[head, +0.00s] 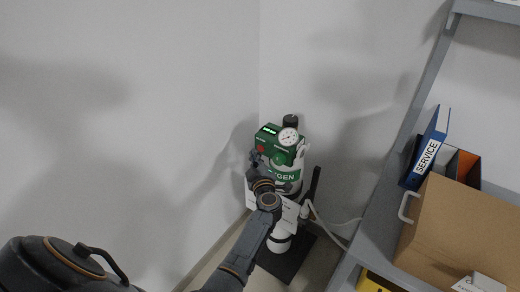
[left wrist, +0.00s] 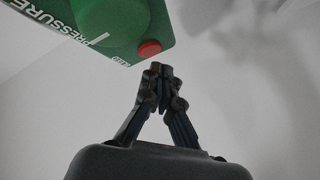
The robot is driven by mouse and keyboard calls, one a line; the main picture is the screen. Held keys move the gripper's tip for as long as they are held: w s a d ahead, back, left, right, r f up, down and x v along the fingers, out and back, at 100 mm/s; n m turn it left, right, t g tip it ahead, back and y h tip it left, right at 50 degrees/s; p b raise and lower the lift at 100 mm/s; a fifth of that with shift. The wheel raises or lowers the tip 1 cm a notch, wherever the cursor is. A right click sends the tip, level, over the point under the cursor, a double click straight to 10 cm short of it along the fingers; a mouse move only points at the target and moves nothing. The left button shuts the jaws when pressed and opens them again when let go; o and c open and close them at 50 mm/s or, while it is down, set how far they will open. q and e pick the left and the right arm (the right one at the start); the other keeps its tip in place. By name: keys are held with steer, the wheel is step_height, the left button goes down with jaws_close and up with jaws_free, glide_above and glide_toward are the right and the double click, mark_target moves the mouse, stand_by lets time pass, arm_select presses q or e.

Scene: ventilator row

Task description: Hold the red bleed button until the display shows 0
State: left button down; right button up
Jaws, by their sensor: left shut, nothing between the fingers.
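The green ventilator head (head: 283,153) stands in the corner on a white cylinder body. The red bleed button (left wrist: 149,49) sticks out of the green housing in the left wrist view, beside the printed word PRESSURE. It shows as a small red spot (head: 262,149) in the head view. A small lit display (head: 270,131) is on top; its digits are too small to read. My left gripper (left wrist: 161,70) is shut and empty, its tips just below the button in the picture. I cannot tell whether they touch it. My right gripper is out of view.
A round white gauge (head: 288,137) sits on the device. A grey shelf (head: 372,232) at the right carries a blue SERVICE binder (head: 427,153) and a cardboard box (head: 455,235). A pale hose (head: 325,224) runs from the device towards the shelf. Bare walls stand close behind and left.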

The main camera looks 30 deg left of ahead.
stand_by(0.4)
arm_select(q)
steer(key=shift+w, duration=0.4)
steer(key=shift+w, duration=0.35)
stand_by(1.4)
steer(key=shift+s, duration=0.1)
stand_by(1.5)
steer(key=shift+s+p, duration=0.7)
